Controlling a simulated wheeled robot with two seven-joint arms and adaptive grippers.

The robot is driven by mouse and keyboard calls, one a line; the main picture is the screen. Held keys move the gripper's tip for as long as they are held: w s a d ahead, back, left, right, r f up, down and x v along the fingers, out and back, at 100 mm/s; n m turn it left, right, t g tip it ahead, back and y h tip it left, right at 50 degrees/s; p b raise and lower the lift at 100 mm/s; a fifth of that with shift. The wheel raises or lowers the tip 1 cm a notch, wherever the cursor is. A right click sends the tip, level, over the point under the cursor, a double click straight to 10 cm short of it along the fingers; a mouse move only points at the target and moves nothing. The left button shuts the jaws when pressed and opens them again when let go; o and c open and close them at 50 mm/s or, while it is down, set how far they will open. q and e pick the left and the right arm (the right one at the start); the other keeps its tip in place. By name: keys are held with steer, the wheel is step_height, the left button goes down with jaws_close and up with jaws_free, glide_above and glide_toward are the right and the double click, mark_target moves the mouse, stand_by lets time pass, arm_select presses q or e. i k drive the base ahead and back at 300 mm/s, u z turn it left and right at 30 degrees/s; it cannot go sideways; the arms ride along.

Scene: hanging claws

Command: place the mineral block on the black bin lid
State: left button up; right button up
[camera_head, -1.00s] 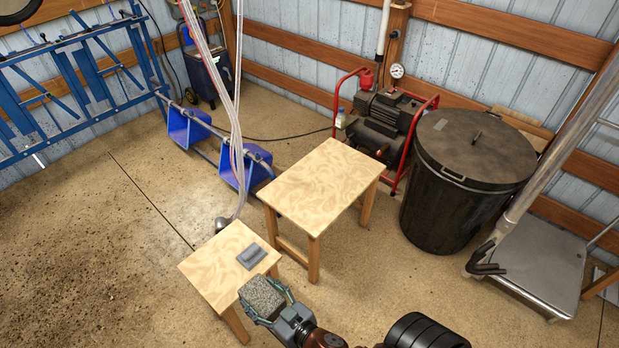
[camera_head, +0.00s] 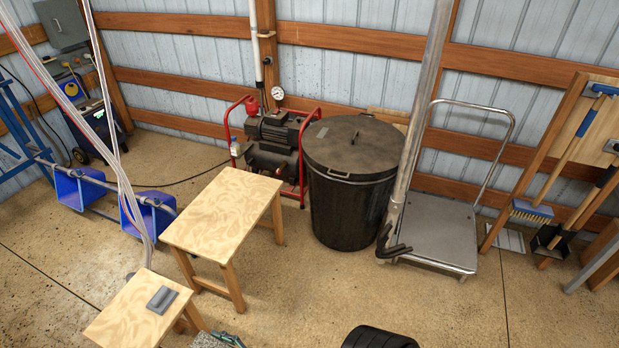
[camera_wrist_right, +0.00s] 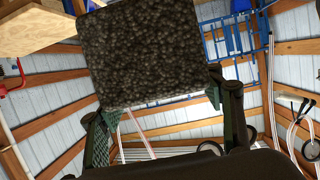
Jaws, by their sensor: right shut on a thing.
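The mineral block (camera_wrist_right: 150,55) is a rough, speckled grey block filling the upper middle of the right wrist view. My right gripper (camera_wrist_right: 158,112) is shut on it, a finger at each side. In the head view only a sliver of the block (camera_head: 207,341) and part of the right gripper (camera_head: 229,340) show at the bottom edge, beside the small table. The black bin lid (camera_head: 338,150) is round, with a raised handle, and lies flat on the black bin (camera_head: 350,210). Nothing rests on the lid. The block is well apart from it, nearer me and left. My left gripper is not in view.
A small wooden table (camera_head: 115,318) bears a grey tool (camera_head: 162,299). A taller wooden table (camera_head: 222,208) stands left of the bin. A red-framed compressor (camera_head: 272,140) stands behind-left. A metal post (camera_head: 415,120) and platform trolley (camera_head: 435,228) stand close on the right. Floor before the bin is clear.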

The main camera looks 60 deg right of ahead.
mark_target(339, 139)
steer(key=z, duration=2.9)
steer(key=i, duration=2.15)
steer(key=u, duration=1.6)
steer(key=i, duration=0.9)
steer(key=u, duration=0.1)
